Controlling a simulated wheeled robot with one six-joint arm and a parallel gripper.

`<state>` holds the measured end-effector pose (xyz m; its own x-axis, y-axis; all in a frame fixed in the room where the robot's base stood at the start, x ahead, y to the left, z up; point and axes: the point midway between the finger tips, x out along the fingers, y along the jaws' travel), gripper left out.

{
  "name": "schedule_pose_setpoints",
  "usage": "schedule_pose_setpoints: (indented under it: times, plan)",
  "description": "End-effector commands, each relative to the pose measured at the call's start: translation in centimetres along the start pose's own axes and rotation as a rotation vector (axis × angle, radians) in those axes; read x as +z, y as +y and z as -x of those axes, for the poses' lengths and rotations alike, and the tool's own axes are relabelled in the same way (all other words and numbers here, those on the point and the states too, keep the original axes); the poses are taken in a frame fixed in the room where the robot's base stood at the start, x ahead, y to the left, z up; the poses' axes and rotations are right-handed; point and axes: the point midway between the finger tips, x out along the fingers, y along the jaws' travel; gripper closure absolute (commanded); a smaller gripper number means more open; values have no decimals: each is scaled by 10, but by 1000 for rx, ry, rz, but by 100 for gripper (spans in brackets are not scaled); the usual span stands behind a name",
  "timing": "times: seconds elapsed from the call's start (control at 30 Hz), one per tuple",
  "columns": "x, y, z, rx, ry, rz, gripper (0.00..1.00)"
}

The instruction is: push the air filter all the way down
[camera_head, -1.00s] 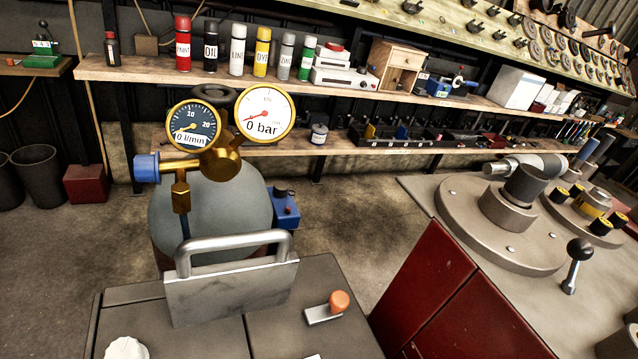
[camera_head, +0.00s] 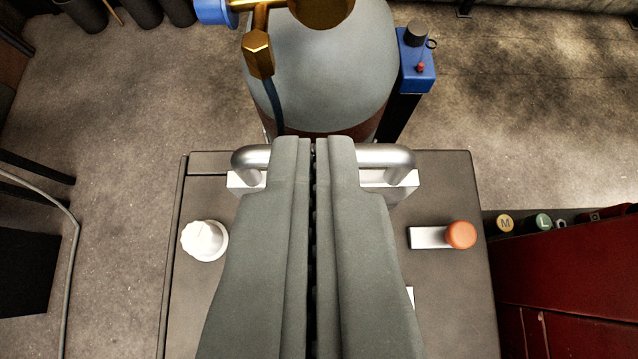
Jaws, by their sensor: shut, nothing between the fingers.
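The air filter (camera_head: 390,184), a metal plate with a rounded silver bar handle, stands at the far part of a grey cabinet top (camera_head: 450,300). I see it from above, with only its left and right ends showing. My gripper (camera_head: 313,142) is shut and empty. Its grey fingers lie across the middle of the handle in the picture and hide that part. I cannot tell whether they touch the handle, or how deep the filter sits.
On the cabinet top are a white knob (camera_head: 204,241) at left and an orange-tipped lever (camera_head: 460,235) at right. A grey tank (camera_head: 330,65) with brass fittings and a small blue box (camera_head: 416,62) stand behind. A red cabinet (camera_head: 570,280) is at right.

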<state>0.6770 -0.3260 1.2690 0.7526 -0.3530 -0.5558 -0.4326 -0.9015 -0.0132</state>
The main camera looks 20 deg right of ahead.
Motion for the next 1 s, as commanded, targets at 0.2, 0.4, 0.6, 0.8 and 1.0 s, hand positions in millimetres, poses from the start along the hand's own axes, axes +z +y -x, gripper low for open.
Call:
schedule_pose_setpoints:
  times: [0.2,0.4,0.6,0.8,1.0]
  plan:
    - [8,0,-34,0,-1,0,100]
    - [23,0,-49,0,-1,0,100]
    - [28,0,-54,0,0,0,100]
    - [28,0,-54,0,0,0,100]
    - [36,0,-59,0,-2,0,100]
